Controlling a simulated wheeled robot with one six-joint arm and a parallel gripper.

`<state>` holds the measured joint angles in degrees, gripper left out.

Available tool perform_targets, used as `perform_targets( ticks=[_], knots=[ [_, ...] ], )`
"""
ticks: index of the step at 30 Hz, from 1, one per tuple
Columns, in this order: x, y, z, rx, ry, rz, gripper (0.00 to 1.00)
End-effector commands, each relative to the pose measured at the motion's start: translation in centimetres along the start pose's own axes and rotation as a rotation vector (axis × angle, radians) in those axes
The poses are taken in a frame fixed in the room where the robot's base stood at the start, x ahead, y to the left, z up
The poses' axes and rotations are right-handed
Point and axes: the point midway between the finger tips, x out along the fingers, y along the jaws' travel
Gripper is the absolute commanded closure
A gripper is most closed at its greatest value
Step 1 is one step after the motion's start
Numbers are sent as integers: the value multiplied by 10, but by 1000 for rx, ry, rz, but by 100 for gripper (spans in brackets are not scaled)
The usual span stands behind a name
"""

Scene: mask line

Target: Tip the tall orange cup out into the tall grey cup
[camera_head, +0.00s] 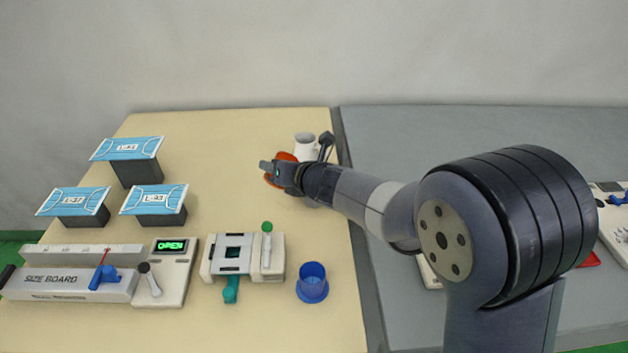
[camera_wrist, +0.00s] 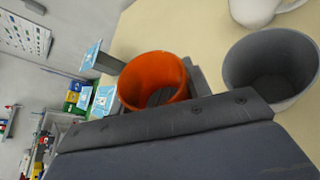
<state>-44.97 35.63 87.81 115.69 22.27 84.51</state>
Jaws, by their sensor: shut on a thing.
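The orange cup (camera_wrist: 155,80) is held in my gripper (camera_wrist: 162,112), which is shut on it. In the head view my gripper (camera_head: 282,172) and wrist cover most of the orange cup (camera_head: 287,157), and the grey cup is hidden behind my arm.
A white mug (camera_head: 305,145) stands just behind my gripper. A blue cup (camera_head: 312,282), a device with a green-topped lever (camera_head: 243,256), an OPEN display box (camera_head: 165,268) and a size board (camera_head: 75,284) line the front. Blue masks on stands (camera_head: 155,200) are at left. The table middle is clear.

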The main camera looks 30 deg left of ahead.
Motion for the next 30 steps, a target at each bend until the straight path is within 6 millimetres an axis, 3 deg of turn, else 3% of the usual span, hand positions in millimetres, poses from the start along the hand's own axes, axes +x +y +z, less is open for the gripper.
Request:
perform_targets(
  ticks=[9,30],
  knots=[
    [11,-7,-23,-75,-7,-30,78],
    [26,-10,-56,-286,-27,-120,78]
  ],
)
